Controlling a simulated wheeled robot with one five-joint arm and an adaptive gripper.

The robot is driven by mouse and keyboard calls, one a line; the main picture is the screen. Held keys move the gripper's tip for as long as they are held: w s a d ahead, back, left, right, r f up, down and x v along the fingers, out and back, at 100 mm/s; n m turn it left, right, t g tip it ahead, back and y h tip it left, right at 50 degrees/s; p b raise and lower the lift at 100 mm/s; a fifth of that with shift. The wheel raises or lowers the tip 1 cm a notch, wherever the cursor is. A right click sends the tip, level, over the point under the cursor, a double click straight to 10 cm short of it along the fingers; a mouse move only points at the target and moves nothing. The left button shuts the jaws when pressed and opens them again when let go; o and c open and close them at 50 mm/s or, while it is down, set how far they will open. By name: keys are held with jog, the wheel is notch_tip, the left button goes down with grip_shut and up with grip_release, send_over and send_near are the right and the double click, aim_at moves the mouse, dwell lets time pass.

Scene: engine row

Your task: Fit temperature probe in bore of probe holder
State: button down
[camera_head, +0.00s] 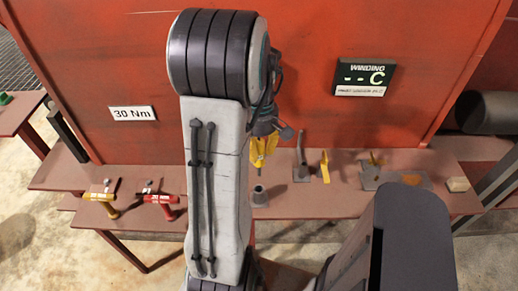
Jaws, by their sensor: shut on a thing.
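A short dark grey socket (259,191), which looks like the probe holder, stands upright on the bench below the gripper. The piece appears above the socket, with a gap between them in the picture. The bore inside the socket is too small to make out, and my arm covers the bench to its left.
The red-brown bench (345,196) runs along a red housing. To the right are a dark stand with a tilted rod (301,160), a yellow piece (325,167), a stained plate (405,180) and a pale block (457,184). A WINDING display (364,78) reads "-- C".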

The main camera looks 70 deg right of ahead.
aim_at(259, 176)
jog(key=shift+f, duration=0.15)
jog(key=shift+f+b, duration=2.65)
jog(key=shift+f, duration=0.15)
jog(key=shift+f+b, duration=3.1)
jog(key=shift+f, duration=0.45)
jog(key=c, duration=1)
grip_release()
jog(key=shift+r, duration=0.1)
notch_tip(259, 176, up, 12)
jog(key=shift+d+f, duration=0.1)
